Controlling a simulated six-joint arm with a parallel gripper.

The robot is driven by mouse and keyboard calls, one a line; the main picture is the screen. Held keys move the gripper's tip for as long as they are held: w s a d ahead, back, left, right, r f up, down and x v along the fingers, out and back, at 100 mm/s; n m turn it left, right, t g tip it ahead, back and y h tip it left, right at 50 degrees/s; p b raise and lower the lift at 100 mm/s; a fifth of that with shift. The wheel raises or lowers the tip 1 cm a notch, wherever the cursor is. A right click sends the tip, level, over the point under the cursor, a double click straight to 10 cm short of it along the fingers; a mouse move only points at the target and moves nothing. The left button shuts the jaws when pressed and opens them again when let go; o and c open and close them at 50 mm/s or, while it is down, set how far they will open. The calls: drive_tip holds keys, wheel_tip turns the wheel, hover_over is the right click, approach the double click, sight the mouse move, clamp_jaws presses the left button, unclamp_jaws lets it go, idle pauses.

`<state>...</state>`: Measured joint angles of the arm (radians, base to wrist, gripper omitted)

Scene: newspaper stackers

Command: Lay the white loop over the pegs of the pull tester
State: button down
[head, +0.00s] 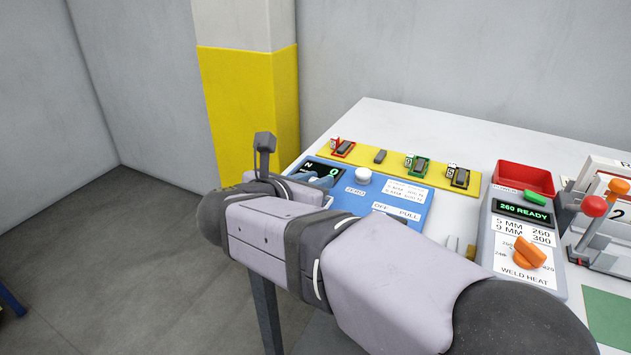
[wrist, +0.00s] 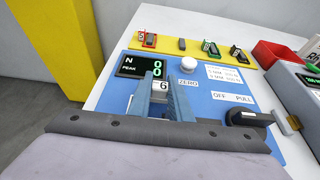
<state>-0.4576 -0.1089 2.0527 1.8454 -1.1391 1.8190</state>
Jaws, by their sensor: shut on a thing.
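My gripper (wrist: 160,83) is over the blue panel of the pull tester (wrist: 207,95), in front of its dark N and PEAK display (wrist: 128,66), which shows green zeros. Its blue-grey fingers are shut on a white piece tagged 6, which I take for the white loop (wrist: 162,87). Most of the loop is hidden between the fingers. In the head view my gripper (head: 322,181) shows only partly, behind my wrist. I cannot make out the tester's pegs in either view. The tester also has a white ZERO knob (wrist: 188,64) and a black OFF/PULL handle (wrist: 250,117).
A red tray (head: 524,177) and the weld heat unit (head: 525,222) stand right. A yellow-banded column rises at the left.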

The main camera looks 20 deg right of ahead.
drive_tip(key=shift+f+b, duration=0.5)
drive_tip(key=shift+b, duration=0.05)
drive_tip(key=c, duration=1.6)
unclamp_jaws()
drive_tip(key=shift+o, duration=0.3)
drive_tip(key=shift+s, duration=0.1)
drive_tip(key=v, duration=0.7)
drive_tip(key=shift+a+r+p, duration=0.1)
drive_tip(key=shift+r+p, duration=0.1)
drive_tip(key=shift+p, duration=0.1)
wheel_tip(320, 180, up, 7)
drive_tip(key=p, duration=0.3)
drive_tip(key=shift+p, duration=0.35)
